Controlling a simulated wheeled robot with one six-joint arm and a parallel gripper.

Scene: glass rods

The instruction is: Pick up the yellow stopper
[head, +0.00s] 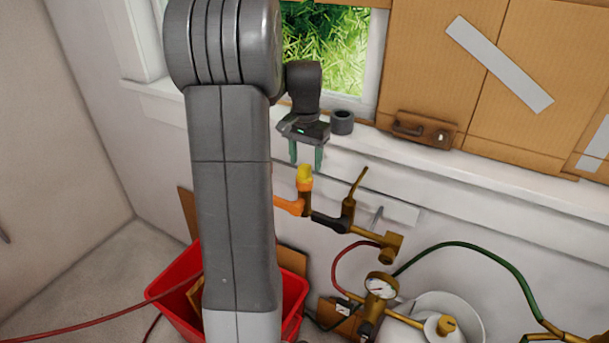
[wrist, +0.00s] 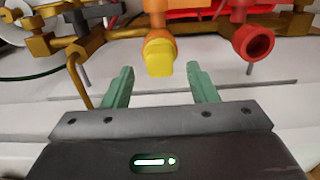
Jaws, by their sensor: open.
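The yellow stopper (head: 304,174) sits on top of an upright orange-and-brass fitting (head: 305,190) by the wall in the head view. In the wrist view the yellow stopper (wrist: 159,56) lies beyond my fingertips, between their lines, with an orange collar around it. My gripper (head: 306,166) points down above the stopper, its green fingers apart. In the wrist view my gripper (wrist: 159,76) is open and empty. The fingertips look close to the stopper's height, but I cannot tell the exact gap.
A brass pipe with an upright lever (head: 356,188) stands just right of the stopper. An orange handle (head: 288,205) juts left. A dark cup (head: 342,122) stands on the window sill. A red bin (head: 292,290), gauge (head: 380,286) and hoses are below.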

